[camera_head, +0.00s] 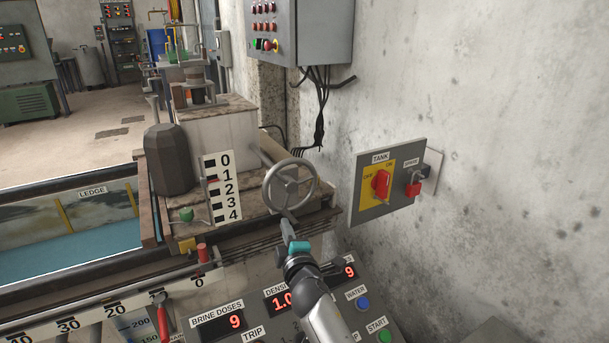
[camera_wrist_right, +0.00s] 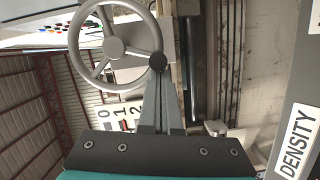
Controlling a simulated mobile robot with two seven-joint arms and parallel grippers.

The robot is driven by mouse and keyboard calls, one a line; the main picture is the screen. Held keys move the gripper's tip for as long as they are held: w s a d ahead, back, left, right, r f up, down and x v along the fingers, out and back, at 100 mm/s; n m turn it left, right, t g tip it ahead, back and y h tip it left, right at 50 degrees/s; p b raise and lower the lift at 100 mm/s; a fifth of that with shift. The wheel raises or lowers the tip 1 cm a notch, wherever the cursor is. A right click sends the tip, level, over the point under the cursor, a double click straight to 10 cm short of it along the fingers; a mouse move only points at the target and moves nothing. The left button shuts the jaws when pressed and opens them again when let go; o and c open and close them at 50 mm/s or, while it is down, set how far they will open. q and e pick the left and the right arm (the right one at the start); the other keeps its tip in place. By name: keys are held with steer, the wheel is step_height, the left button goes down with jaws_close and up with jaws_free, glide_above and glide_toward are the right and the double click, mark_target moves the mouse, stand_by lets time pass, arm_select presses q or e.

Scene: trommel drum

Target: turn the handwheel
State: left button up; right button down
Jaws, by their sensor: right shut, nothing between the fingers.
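The grey handwheel (camera_head: 273,187) with spokes stands on the side of the stone-topped block, beside the 0 to 4 scale (camera_head: 222,188). My right gripper (camera_head: 287,220) is just below the wheel's lower rim in the head view. Its fingers (camera_wrist_right: 160,92) are together and empty, their tips close to the knob. I cannot tell whether they touch it. My left gripper is not in view.
A TANK switch panel (camera_head: 350,215) with a red knob is on the wall to the right. A console (camera_head: 262,322) with red displays and buttons lies below my right arm. A grey control box (camera_head: 330,30) hangs above with cables. A LEDGE trough (camera_head: 60,255) is at left.

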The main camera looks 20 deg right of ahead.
steer(key=shift+w+d+f, duration=0.1)
steer(key=shift+d+f, duration=0.2)
steer(key=shift+d, duration=0.3)
steer(key=shift+w+d+f, duration=0.1)
steer(key=shift+d+f, duration=0.2)
steer(key=shift+d, duration=0.3)
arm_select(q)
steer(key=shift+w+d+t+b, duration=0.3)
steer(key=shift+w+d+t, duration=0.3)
arm_select(e)
steer(key=shift+w+d+f, duration=0.1)
steer(key=shift+d+f, duration=0.15)
steer(key=shift+d, duration=0.45)
steer(key=shift+d+f, duration=0.1)
steer(key=shift+d, duration=0.05)
